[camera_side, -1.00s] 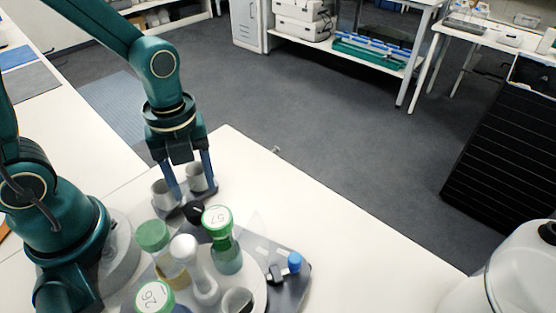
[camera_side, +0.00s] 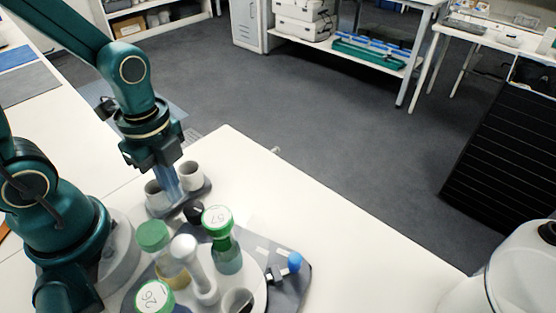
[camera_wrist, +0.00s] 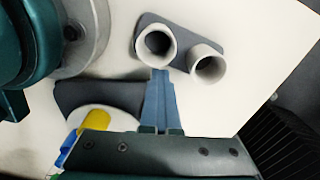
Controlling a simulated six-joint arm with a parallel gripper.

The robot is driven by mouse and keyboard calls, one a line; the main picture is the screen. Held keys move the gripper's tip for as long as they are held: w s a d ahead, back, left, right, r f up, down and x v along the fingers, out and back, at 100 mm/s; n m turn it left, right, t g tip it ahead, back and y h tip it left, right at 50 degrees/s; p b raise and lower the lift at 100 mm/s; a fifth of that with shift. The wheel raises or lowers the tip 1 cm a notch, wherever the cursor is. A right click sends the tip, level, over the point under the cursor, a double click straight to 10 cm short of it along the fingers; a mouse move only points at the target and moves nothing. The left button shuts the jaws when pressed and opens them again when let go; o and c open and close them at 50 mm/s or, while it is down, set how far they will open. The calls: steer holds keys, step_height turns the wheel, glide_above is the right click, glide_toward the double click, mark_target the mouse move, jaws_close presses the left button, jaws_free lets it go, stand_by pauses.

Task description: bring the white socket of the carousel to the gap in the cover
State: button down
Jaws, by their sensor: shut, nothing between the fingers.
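My gripper (camera_side: 175,198) has its blue fingers together and empty, pointing down beside two pale cups. In the wrist view my gripper (camera_wrist: 160,75) shows as one narrow wedge, its tip near the cups. The carousel (camera_side: 256,296) is a pale round disc at the bottom of the side view, carrying green-capped vials (camera_side: 217,220), a white-topped tube (camera_side: 185,247) and an open pale cup (camera_side: 238,301). It sits over a dark grey plate (camera_side: 293,287). I cannot tell which part is the white socket, or make out the cover's gap.
Two open pale cups (camera_wrist: 157,42) stand in a grey holder (camera_side: 205,187). A black knob (camera_side: 194,211) sits between holder and carousel. A blue-ended lever (camera_side: 294,262) rises at the plate's right. The white table (camera_side: 340,235) is clear to the right.

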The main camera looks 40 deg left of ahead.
steer(key=m, duration=0.4)
steer(key=shift+m, duration=0.3)
steer(key=m, duration=1.2)
steer(key=shift+m, duration=0.3)
steer(key=c, duration=1.6)
jaws_free()
steer(key=c, duration=0.6)
jaws_free()
steer(key=shift+c, duration=0.2)
jaws_close()
